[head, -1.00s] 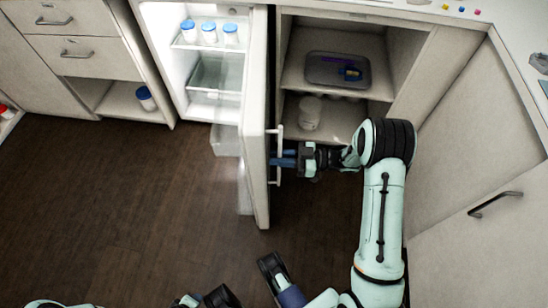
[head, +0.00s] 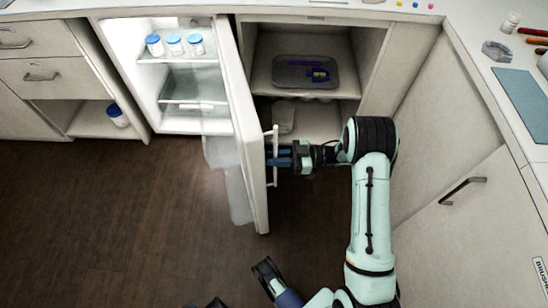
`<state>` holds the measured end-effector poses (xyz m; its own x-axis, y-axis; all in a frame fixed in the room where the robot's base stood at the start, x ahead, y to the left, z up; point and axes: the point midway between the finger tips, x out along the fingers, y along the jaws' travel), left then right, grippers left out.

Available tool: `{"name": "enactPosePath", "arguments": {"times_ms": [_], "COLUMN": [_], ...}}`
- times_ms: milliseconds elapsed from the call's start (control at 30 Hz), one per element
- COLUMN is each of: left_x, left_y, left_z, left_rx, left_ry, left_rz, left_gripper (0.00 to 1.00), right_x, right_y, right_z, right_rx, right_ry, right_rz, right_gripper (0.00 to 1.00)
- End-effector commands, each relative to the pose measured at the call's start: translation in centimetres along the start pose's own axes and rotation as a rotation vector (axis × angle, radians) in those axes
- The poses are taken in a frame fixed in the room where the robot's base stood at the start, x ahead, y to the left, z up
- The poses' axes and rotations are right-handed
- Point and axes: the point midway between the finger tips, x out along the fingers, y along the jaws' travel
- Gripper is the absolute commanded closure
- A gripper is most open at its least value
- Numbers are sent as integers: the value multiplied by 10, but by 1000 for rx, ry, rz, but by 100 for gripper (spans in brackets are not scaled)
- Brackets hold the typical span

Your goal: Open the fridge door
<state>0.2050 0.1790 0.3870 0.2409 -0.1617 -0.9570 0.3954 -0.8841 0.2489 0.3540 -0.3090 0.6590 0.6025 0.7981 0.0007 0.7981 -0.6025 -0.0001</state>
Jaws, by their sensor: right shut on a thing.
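The fridge door (head: 247,130) stands wide open, swung out toward me with its edge facing me. The lit fridge inside (head: 131,75) shows at the left, with several blue-capped jars on its upper shelf. The white vertical door handle (head: 275,150) is on the door's right face. My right gripper (head: 284,159) is shut on this handle at about its middle, reaching in from the right. My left gripper (head: 268,272) is low in the middle of the view, above the floor and away from the door; how far its fingers are apart is unclear.
An open cupboard right of the door holds a grey tray (head: 302,72) on its upper shelf. A counter (head: 500,40) runs along the right side above closed cabinets. A blue-capped jar (head: 117,115) stands in the left lower shelf. The dark floor (head: 110,210) at left is clear.

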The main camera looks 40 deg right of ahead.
Motion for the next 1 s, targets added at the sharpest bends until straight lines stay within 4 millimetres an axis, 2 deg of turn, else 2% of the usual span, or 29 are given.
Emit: {"name": "enactPosePath", "arguments": {"times_ms": [200,233,267,633,767,900,1000], "left_x": [0,0,0,-1,-6,-12,-15], "left_y": [0,0,0,1,5,10,11], "left_z": [0,0,0,-1,-6,-10,-6], "left_rx": [0,0,0,1,4,9,10], "left_ry": [0,0,0,3,20,32,18], "left_rz": [0,0,0,1,9,17,18], "left_gripper": [57,57,57,57,57,57,57], "right_x": [-1,-1,-1,-6,-25,-57,-80], "right_y": [-1,-1,-1,0,0,0,0], "right_z": [2,2,2,1,0,0,0], "right_rx": [5,5,5,1,1,2,2], "right_ry": [-5,-5,-4,-3,-4,-5,-5], "right_rz": [-2,-2,-2,1,4,5,4], "right_gripper": [100,73,70,70,70,70,70]}}
